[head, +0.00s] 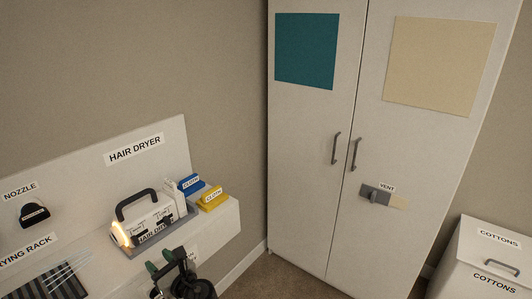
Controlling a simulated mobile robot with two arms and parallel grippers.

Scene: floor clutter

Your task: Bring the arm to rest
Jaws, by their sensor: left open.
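My left gripper (167,262) is at the bottom of the head view, in front of the shelf edge. It is dark with green fingertip parts, and its jaws are apart with nothing seen between them. The white hair dryer unit (150,218) with a black handle sits in a grey tray (168,238) on the shelf just behind and above the gripper. An orange glow shows at its left end. The gripper seems apart from it, though the gap is hard to judge. My right gripper is not in view.
A nozzle (34,213) and a drying rack (62,283) are at left. A tall white cupboard (310,150), its doors shut, stands behind; a cottons bin (482,262) is at right.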

